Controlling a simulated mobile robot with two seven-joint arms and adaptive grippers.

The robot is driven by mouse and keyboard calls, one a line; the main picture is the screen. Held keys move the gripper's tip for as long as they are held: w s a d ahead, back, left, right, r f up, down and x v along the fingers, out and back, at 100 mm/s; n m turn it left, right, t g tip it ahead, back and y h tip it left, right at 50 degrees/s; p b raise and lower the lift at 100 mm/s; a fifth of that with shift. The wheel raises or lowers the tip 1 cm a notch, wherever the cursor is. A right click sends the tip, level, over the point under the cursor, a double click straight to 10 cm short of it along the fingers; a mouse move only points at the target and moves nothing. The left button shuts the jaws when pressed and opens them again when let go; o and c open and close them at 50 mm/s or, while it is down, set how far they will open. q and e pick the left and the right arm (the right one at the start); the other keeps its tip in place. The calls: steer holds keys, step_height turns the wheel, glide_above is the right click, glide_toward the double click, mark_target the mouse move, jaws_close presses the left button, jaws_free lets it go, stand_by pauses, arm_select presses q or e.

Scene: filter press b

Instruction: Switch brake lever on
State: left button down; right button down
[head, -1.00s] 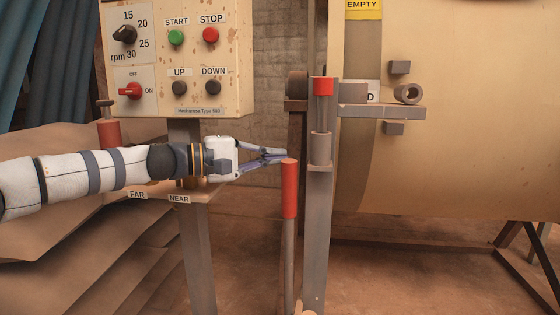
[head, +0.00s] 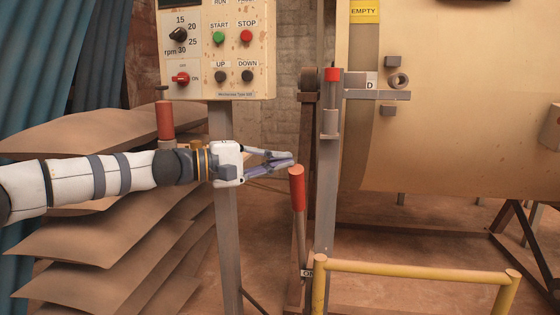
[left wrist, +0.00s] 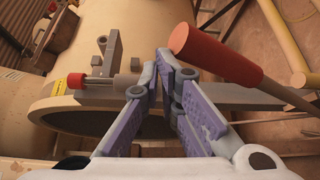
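My right gripper is not in view.
A yellow rail (head: 415,270) stands at the lower right, near the lever's base. A control panel (head: 215,50) and another red handle (head: 164,120) are at the left. A large tan drum (head: 460,120) fills the right. Stacked brown sheets (head: 110,240) lie at the lower left.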

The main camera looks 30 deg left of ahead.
arm_select(q)
steer(key=shift+s+d+f, duration=0.35)
steer(key=shift+s+f, duration=0.2)
steer(key=shift+f, duration=0.05)
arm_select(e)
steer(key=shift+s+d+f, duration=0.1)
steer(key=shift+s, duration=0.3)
arm_select(q)
steer(key=v, duration=1.2)
steer(key=shift+r, duration=0.35)
steer(key=shift+a, duration=0.15)
